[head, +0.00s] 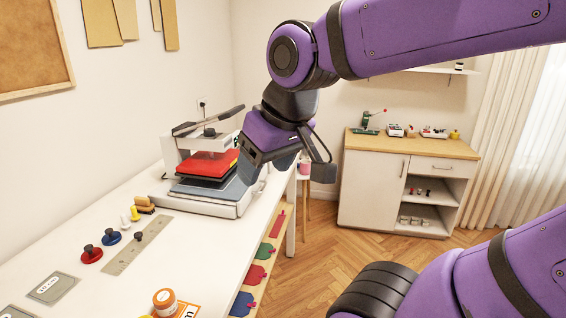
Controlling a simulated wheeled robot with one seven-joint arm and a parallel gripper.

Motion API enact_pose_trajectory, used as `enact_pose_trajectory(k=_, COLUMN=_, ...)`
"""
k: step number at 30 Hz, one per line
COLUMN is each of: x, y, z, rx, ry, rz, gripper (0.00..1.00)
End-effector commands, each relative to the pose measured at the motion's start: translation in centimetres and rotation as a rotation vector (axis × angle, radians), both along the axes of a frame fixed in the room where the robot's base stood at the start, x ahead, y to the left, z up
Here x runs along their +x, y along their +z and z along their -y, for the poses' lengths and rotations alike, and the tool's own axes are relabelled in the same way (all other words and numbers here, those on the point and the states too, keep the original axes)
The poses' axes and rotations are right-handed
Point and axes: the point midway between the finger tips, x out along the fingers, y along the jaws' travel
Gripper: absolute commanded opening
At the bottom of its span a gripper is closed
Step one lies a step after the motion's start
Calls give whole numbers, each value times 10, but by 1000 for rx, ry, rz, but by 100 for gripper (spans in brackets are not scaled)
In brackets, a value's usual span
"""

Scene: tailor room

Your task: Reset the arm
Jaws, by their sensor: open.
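My purple arm (430,40) reaches in from the upper right and bends down at a dark round joint. My gripper (256,166) hangs below it, angled down, just right of the heat press (205,165) at the white table's right edge. It is open, and I see nothing held in it. It overlaps the press's right side in the picture; I cannot tell whether they touch.
The white table (190,240) holds a metal ruler (137,246), red (91,254) and blue (111,237) knobbed pieces, and an orange-lidded jar (165,301). A cabinet (371,190) stands at the back. Wooden floor (330,245) lies open between.

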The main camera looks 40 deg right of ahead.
Motion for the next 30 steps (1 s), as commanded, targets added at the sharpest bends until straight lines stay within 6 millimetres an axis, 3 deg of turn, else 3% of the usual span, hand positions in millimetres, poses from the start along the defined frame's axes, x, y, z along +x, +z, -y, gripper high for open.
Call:
enact_pose_trajectory(k=3, x=-18, y=5, z=8, rx=-15, ry=-33, rz=30, gripper=64)
enact_pose_trajectory(k=7, x=-26, y=7, z=11, rx=-24, ry=-48, rz=41, gripper=64)
enact_pose_trajectory(k=30, x=-28, y=7, z=12, rx=-25, ry=-49, rz=42, gripper=64)
